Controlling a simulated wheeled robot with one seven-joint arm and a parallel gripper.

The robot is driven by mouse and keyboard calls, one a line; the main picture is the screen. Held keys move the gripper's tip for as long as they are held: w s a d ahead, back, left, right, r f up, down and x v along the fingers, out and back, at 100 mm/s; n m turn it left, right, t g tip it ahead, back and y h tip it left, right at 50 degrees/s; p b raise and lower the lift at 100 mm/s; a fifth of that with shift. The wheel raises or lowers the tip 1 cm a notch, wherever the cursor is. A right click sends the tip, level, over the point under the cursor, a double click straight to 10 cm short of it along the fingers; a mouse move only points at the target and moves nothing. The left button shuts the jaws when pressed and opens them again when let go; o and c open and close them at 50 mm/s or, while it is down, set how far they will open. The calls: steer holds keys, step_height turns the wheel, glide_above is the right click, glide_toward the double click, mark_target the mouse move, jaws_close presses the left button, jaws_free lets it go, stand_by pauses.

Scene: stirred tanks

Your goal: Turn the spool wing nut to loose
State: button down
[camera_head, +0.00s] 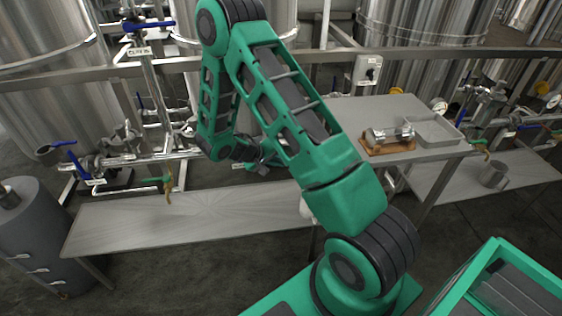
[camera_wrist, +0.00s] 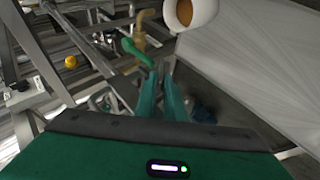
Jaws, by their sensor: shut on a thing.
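My gripper (camera_wrist: 161,82) shows in the wrist view as two green fingers close together, pointing away from the camera. It is shut on a small part at the pipework, which I take for the spool wing nut; the fingers hide nearly all of it. The wing nut's angle cannot be read. A green valve handle (camera_wrist: 138,53) on a brass tap (camera_wrist: 140,32) lies just beyond and left of the fingertips. In the head view my gripper (camera_head: 262,168) is at the low pipe line behind the bench, small and partly covered by my arm.
A grey bench (camera_head: 185,224) runs in front of the pipes. A white cup (camera_wrist: 190,14) with brown contents stands right of the fingers. A side table (camera_head: 352,106) holds a metal cylinder (camera_head: 390,134) on a wooden cradle and a shallow tray (camera_head: 437,132). Steel tanks stand behind.

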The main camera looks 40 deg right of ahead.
steer(key=shift+w+a+f+n+g+h, duration=0.1)
steer(key=shift+f+n+g+h, duration=0.3)
steer(key=shift+h, duration=0.95)
steer(key=shift+w+a+f+n+g+h, duration=0.2)
steer(key=shift+f+n+h, duration=0.3)
steer(key=shift+h, duration=0.9)
steer(key=shift+s+a+f+n+g+h, duration=0.1)
steer(key=shift+f+n+g+h, duration=0.35)
steer(key=shift+h, duration=0.9)
steer(key=shift+d, duration=0.1)
steer(key=c, duration=1.9)
jaws_free()
steer(key=a, duration=1.1)
steer(key=shift+w, duration=0.35)
